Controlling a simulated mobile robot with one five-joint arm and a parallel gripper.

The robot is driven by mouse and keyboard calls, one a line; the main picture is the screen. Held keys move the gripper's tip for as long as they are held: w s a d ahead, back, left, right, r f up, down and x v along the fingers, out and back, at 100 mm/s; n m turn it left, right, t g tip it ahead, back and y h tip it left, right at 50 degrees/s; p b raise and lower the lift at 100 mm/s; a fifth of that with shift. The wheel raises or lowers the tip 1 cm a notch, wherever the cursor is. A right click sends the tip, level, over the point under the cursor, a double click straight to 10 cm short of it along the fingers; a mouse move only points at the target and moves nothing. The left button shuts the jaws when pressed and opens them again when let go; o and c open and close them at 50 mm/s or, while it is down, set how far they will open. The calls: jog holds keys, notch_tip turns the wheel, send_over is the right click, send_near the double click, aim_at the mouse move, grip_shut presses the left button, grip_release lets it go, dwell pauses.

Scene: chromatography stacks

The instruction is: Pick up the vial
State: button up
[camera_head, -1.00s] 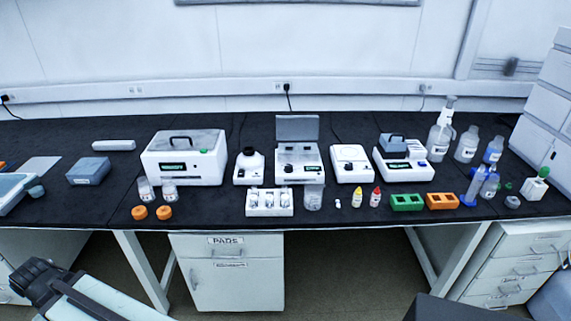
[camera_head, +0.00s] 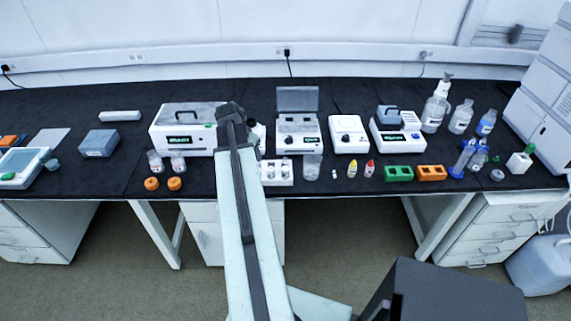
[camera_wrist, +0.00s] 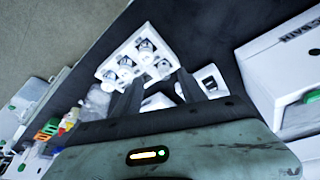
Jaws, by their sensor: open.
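A white rack (camera_head: 284,180) on the dark bench holds several small clear vials with white tops. My arm hides its left part in the head view. In the wrist view the rack (camera_wrist: 107,75) lies just beyond the fingertips, with vials (camera_wrist: 146,47) standing in it. A tiny white vial-like piece (camera_head: 334,174) lies on the bench to the right of the rack. I cannot tell which vial is meant. My gripper (camera_wrist: 160,79) is open, its dark fingers apart with nothing seen held between them. In the head view my arm hides the fingers.
A clear jar (camera_head: 312,168) stands close to the rack's right side. White instruments (camera_head: 299,133) line the bench behind. Dropper bottles (camera_head: 352,168) and a green rack (camera_head: 398,173) stand right.

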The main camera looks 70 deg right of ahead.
aim_at(284, 159)
jog(key=s+d+m+b, duration=0.1)
jog(key=s+d, duration=0.1)
jog(key=s, duration=0.1)
jog(key=s+d+f, duration=0.1)
jog(key=s+d, duration=0.1)
jog(key=s, duration=0.1)
jog(key=s+d+f+m+b, duration=0.1)
jog(key=s+d, duration=0.1)
jog(key=s, duration=0.1)
jog(key=shift+d+f+m+g+b, duration=0.15)
jog(key=shift+d+m+g+b, duration=0.1)
jog(key=shift+m+g+b, duration=0.1)
jog(key=b+x, duration=0.4)
jog(key=x, duration=0.1)
jog(key=shift+s+b, duration=0.2)
jog(key=shift+b, duration=0.2)
grip_shut()
